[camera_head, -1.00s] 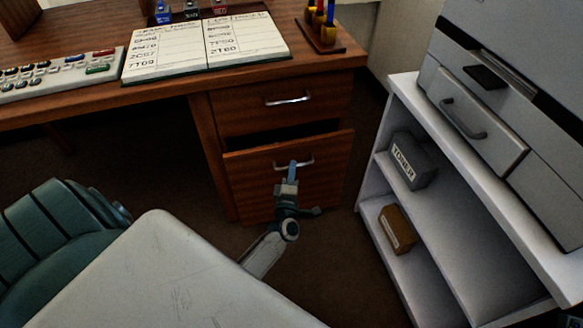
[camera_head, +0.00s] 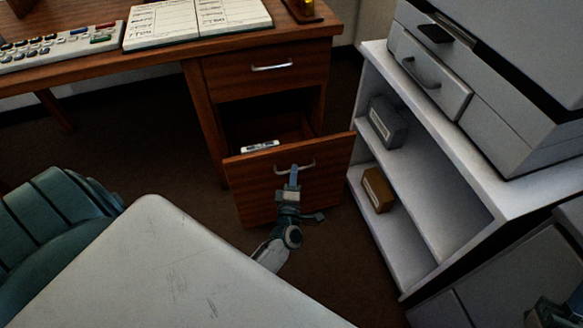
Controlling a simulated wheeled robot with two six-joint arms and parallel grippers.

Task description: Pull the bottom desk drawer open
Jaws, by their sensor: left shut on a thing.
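The bottom desk drawer (camera_head: 262,196) stands partly open, and its dark inside shows behind the wooden front. A small pale item (camera_head: 260,146) lies inside it near the left. My left gripper (camera_head: 294,174) is shut on the silver handle (camera_head: 307,167) of this drawer, its blue fingertips at the bar. The top drawer (camera_head: 262,72) above is shut. At the lower right corner a dark teal part, seemingly of my right arm or gripper (camera_head: 556,311), is cut off by the frame, and its jaws cannot be made out.
A white shelf unit (camera_head: 480,190) with a grey printer (camera_head: 510,100) on top stands right of the drawer, close to its front's right edge. A teal chair (camera_head: 60,225) is at the left. Open brown floor (camera_head: 165,160) lies left of the desk's drawers.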

